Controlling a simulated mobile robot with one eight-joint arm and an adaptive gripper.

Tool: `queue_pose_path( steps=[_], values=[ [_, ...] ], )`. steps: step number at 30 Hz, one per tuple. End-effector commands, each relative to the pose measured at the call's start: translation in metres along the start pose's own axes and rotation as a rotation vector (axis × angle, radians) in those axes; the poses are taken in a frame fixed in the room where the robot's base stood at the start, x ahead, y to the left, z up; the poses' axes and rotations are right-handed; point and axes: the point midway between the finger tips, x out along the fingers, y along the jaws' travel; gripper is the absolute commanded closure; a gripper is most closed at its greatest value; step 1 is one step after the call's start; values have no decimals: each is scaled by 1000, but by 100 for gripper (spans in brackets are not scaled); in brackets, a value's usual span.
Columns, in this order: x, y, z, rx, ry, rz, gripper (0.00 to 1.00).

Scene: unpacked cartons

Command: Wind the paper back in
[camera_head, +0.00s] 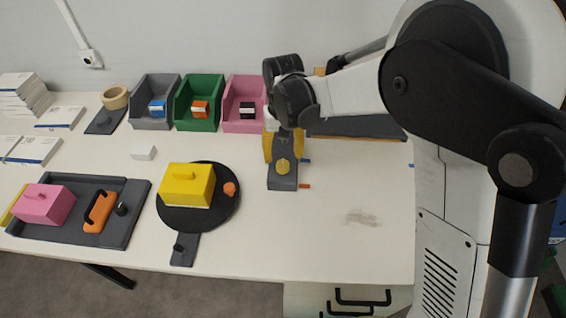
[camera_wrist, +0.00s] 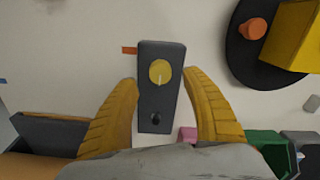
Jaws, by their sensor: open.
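A dark grey block (camera_head: 284,184) with a round yellow knob (camera_head: 283,166) lies on the table under my gripper. In the wrist view, the knob (camera_wrist: 159,72) carries a thin pale pointer line, and a small black round part (camera_wrist: 156,119) sits below it on the block. An orange tab (camera_wrist: 129,50) shows beside the block's left edge. My gripper (camera_wrist: 161,82) is open, its yellow fingers on either side of the block with a gap to the knob. No paper strip can be made out; whether the orange tab is its end I cannot tell.
A black turntable (camera_head: 190,222) with a yellow lidded box (camera_head: 187,185) stands left of the block. Grey, green and pink bins (camera_head: 243,118) line the back. A dark tray (camera_head: 90,232) holds a pink box at far left. The table right of the block is mostly clear.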

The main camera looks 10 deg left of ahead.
Motion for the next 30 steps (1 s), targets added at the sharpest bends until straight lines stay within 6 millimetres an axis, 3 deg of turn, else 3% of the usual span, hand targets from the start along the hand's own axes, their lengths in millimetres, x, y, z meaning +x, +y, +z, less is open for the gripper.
queue_pose_path(
  steps=[3, 10, 30],
  values=[
    [-28, 0, 0, 0, 0, 0, 44],
    [-60, 0, 0, 0, 0, 0, 44],
    [-71, 7, 4, 9, 12, -2, 44]
  ],
)
